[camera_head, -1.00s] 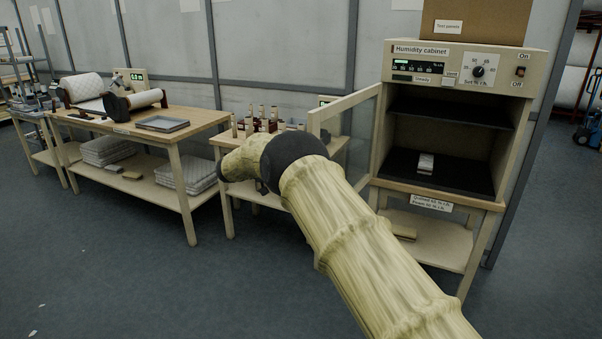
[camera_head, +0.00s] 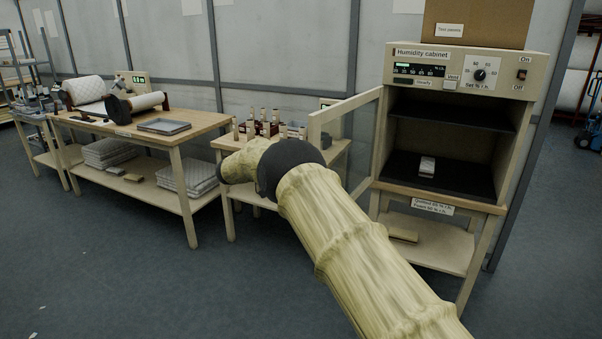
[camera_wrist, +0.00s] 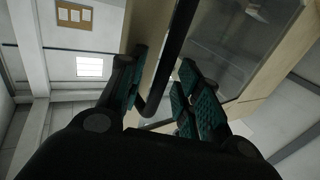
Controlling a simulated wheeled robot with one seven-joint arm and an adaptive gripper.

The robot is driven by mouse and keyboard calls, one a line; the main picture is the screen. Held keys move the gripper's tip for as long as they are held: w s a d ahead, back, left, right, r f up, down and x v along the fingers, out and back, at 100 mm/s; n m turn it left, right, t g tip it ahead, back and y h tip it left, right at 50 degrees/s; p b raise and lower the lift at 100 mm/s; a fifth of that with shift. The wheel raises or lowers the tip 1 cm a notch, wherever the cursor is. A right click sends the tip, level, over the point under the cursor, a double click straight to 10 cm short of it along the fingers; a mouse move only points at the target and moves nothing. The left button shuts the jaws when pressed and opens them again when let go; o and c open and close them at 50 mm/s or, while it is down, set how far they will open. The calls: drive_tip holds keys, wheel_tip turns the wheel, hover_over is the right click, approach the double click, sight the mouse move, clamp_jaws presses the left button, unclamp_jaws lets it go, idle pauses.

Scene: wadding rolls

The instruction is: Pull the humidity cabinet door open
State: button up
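The humidity cabinet (camera_head: 470,68) stands at the right in the head view. Its glazed door (camera_head: 345,104) is swung wide open to the left, and the inside shows. In the wrist view the door (camera_wrist: 236,45) fills the upper right, with a black bar handle (camera_wrist: 180,32) on its pale frame. My gripper (camera_wrist: 163,62) has its green-padded fingers apart, one on each side of the handle, with gaps showing beside the bar. In the head view my arm hides my gripper and the door's lower left part.
A small pale block (camera_head: 427,166) lies on the cabinet's lower black shelf. A cardboard box (camera_head: 478,22) sits on top. A table (camera_head: 226,143) with bottles stands behind my arm, and a longer workbench (camera_head: 190,128) is further left.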

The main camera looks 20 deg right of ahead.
drive_tip(key=v, duration=0.7)
drive_tip(key=shift+a, duration=0.3)
drive_tip(key=shift+w, duration=0.1)
idle(0.4)
